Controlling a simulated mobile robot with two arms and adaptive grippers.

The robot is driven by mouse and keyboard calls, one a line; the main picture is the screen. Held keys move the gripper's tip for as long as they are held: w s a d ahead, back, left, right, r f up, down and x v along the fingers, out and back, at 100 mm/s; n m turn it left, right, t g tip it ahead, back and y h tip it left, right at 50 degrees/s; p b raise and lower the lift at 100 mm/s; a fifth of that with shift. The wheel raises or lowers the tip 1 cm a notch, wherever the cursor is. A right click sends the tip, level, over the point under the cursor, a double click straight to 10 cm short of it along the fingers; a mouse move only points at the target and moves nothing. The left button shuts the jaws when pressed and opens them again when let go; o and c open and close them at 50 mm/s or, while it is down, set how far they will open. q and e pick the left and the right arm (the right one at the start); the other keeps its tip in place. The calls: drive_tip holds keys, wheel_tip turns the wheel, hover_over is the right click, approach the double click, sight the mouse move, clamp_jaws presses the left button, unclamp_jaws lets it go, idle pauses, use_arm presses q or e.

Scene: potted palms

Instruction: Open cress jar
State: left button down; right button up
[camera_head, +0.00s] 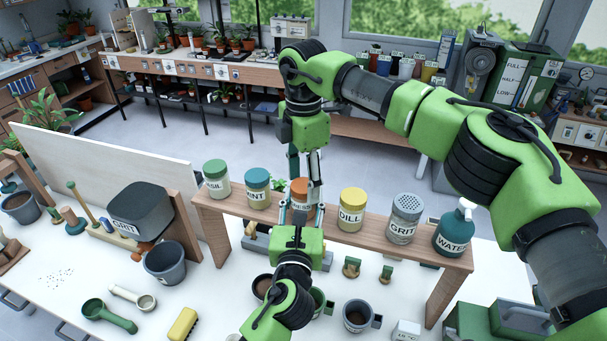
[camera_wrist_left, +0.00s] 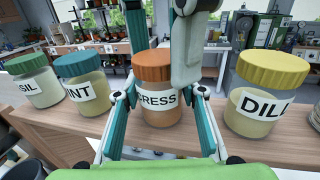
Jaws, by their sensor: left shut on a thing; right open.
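The cress jar (camera_head: 299,187) stands on the wooden shelf (camera_head: 335,230) between the mint and dill jars. It has an orange lid (camera_wrist_left: 153,64) and a white label, and the lid sits on the jar. My left gripper (camera_head: 298,212) reaches in from the front and is shut on the jar's body; its teal fingers flank the label in the left wrist view (camera_wrist_left: 158,100). My right gripper (camera_head: 312,178) comes down from above, open, with its fingers at the lid.
On the same shelf stand the basil jar (camera_head: 216,179), mint jar (camera_head: 257,188), dill jar (camera_head: 351,210), grit shaker (camera_head: 404,218) and water bottle (camera_head: 455,230).

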drive_tip(key=c, duration=1.2)
drive_tip(key=shift+o, duration=0.2)
